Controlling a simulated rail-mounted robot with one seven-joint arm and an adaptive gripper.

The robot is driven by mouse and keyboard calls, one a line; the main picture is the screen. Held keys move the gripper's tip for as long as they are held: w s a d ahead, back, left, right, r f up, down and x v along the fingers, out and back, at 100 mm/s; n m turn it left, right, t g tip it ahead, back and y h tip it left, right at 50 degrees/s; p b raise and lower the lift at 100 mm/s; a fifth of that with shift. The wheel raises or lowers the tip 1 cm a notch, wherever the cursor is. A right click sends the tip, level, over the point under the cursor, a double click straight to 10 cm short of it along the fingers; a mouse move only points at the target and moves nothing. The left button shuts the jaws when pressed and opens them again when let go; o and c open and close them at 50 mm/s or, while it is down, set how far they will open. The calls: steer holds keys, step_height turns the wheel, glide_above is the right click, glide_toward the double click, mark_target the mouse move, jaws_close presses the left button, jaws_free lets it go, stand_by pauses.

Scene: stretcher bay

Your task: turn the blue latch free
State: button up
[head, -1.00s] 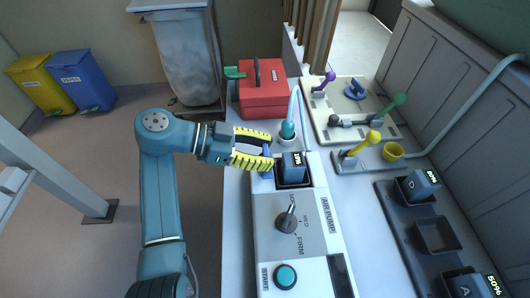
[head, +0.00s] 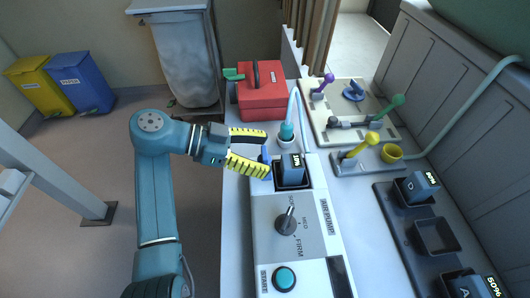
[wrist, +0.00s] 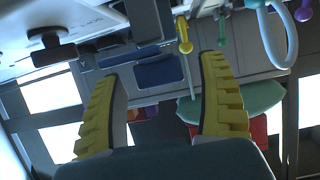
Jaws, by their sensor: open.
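The blue latch (head: 265,157) is a small upright blue piece at the left edge of the air pump's battery slot. A dark blue battery (head: 291,166) with a lit percentage display sits in that slot, on the grey air pump (head: 308,221). My gripper (head: 267,156) is open, with yellow-and-black ribbed fingers pointing right. Its fingertips are around or just above the latch; I cannot tell whether either touches it. In the wrist view my gripper (wrist: 170,98) shows two spread fingers with nothing held between them. I cannot surely pick out the latch there.
A red toolbox (head: 263,92) and a teal hose connector (head: 287,131) stand behind the pump. A lever board (head: 358,95), a yellow lever (head: 362,145) and a charging dock (head: 435,234) lie to the right. The pump's dial (head: 287,222) and start button (head: 284,278) are nearer.

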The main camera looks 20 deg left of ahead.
steer(key=v, duration=1.1)
steer(key=shift+s, duration=0.1)
